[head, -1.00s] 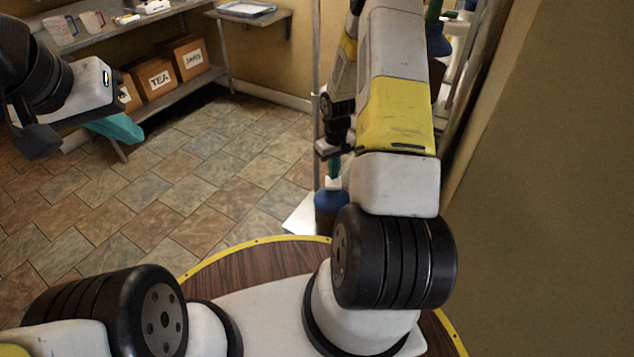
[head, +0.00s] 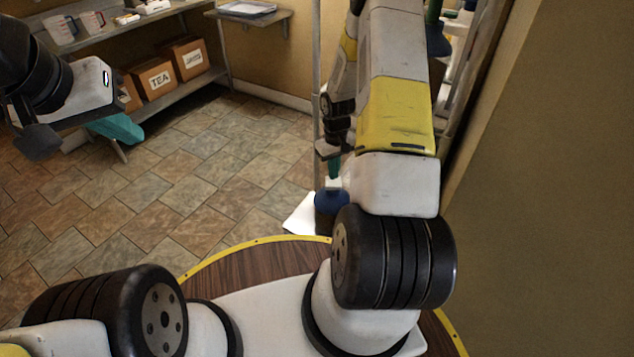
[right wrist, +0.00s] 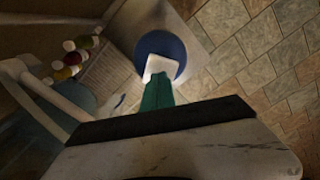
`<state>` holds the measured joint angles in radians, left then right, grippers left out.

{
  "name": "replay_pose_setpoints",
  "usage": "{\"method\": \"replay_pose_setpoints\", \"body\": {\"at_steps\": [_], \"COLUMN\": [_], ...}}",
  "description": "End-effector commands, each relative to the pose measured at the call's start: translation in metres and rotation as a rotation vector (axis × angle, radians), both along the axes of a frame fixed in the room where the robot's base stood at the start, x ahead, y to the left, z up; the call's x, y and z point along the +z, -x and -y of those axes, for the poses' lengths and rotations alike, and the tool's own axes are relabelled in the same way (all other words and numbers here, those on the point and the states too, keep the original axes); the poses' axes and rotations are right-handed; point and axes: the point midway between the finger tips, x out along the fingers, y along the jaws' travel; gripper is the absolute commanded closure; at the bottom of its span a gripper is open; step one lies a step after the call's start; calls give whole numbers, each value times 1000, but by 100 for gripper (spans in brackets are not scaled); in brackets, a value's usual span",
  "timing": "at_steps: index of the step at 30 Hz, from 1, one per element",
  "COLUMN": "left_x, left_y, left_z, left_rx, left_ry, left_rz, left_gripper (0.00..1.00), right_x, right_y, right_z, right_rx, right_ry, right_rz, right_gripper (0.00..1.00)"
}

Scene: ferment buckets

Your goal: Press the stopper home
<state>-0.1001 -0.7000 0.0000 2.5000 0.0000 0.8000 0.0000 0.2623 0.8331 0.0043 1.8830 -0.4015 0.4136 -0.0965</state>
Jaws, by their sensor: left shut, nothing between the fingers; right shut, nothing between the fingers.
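A bucket with a round blue lid (head: 331,203) stands low beyond my base, beside my right arm; the lid also shows in the right wrist view (right wrist: 151,45). A small white piece, seemingly the stopper (head: 333,184), is over the lid, and shows pale in the right wrist view (right wrist: 168,66). My right gripper (head: 334,170) points down with its teal fingers shut (right wrist: 158,88), their tips at the white piece, apparently touching. How deep the piece sits is hidden. My left gripper (head: 120,128) is shut and empty, raised at the left, away from the bucket.
A pale sheet or board (head: 300,215) lies beside the bucket. A rack post (head: 316,100) stands close behind it. Several small coloured bottles (right wrist: 70,60) show in the right wrist view. A wall (head: 550,200) closes the right side. The tiled floor at left is clear.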

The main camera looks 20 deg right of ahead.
Motion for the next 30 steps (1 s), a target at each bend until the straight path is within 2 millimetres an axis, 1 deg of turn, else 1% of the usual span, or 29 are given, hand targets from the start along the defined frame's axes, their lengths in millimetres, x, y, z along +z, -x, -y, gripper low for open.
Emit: {"method": "replay_pose_setpoints", "body": {"at_steps": [17, 30], "left_x": [0, 0], "left_y": [0, 0], "left_z": [0, 0], "left_rx": [0, 0], "left_ry": [0, 0], "left_rz": [0, 0], "left_gripper": [100, 100], "right_x": [0, -8], "right_y": [0, 0], "right_z": [0, 0], "right_rx": [0, 0], "right_ry": [0, 0], "right_rz": [0, 0], "right_gripper": [100, 100]}}
